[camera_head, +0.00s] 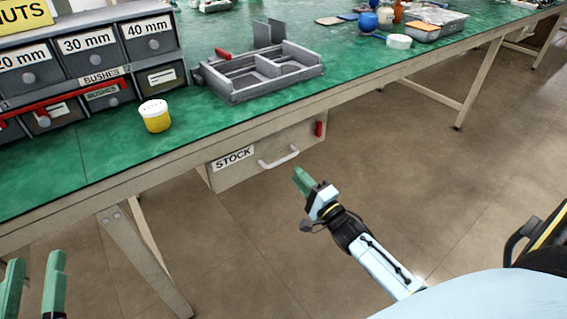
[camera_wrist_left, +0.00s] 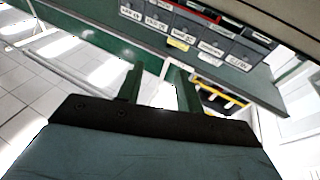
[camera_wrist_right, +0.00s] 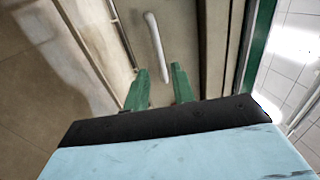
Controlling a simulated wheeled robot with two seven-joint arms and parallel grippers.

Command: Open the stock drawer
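The stock drawer (camera_head: 240,172) hangs under the green-topped bench, and its front looks shut. It bears a STOCK label (camera_head: 233,158), a pale bar handle (camera_head: 279,157) and a red piece (camera_head: 319,129) at the right. My right gripper (camera_head: 301,179) is just in front of and below the handle, apparently apart from it. In the right wrist view its green fingers (camera_wrist_right: 160,82) are spread and empty, with the handle (camera_wrist_right: 156,45) ahead between their lines. My left gripper (camera_head: 33,268) is open and empty at the lower left; it also shows in the left wrist view (camera_wrist_left: 160,80).
On the bench (camera_head: 200,135) stand labelled bins (camera_head: 90,50), a yellow-and-white tub (camera_head: 155,115) and a grey divided tray (camera_head: 262,72). A bench leg (camera_head: 145,255) is left of the drawer. The floor before the drawer is clear apart from my right arm.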

